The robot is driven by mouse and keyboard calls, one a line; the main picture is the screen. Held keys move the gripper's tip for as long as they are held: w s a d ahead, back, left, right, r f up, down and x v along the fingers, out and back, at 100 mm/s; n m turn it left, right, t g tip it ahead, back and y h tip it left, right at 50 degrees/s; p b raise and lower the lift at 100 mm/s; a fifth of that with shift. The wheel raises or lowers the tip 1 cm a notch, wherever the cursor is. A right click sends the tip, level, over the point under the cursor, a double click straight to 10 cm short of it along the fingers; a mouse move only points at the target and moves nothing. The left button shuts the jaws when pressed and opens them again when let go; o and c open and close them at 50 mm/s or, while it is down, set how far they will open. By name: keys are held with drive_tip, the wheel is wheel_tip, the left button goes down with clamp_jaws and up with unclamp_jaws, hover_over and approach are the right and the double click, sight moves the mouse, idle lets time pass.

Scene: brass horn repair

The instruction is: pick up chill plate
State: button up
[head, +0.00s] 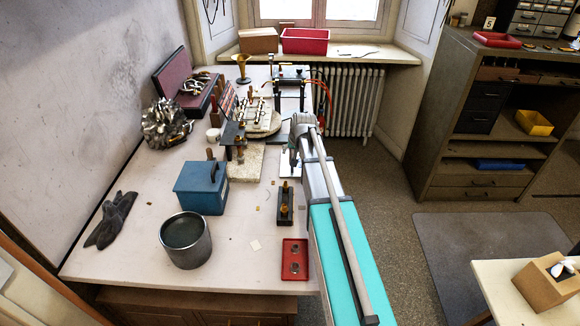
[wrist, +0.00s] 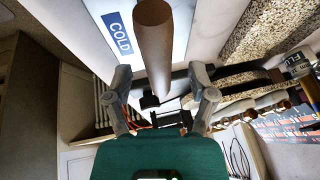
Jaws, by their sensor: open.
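The chill plate is a pale flat plate (wrist: 172,50) with a blue "COLD" label and a brown, round handle (wrist: 153,45) in the wrist view. In the head view, the plate (head: 286,170) lies on the bench, mostly hidden by my arm. My gripper (wrist: 161,80) is open. In the wrist view, its two fingers appear on either side of the handle's end, with a gap on each side. I cannot tell how deep the handle sits between them. In the head view, my gripper (head: 293,153) is over the plate.
A speckled stone slab (head: 245,163) lies left of the plate. A blue box (head: 201,190), a metal pot (head: 186,241), a small dark block stand (head: 286,207) and a red tray (head: 295,259) stand nearer. A torch rig with red hoses (head: 320,98) is behind.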

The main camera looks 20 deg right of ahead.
drive_tip(key=shift+b+x, duration=0.55)
drive_tip(key=shift+x, duration=0.3)
drive_tip(key=shift+f, duration=0.25)
idle(0.6)
clamp_jaws()
idle(0.4)
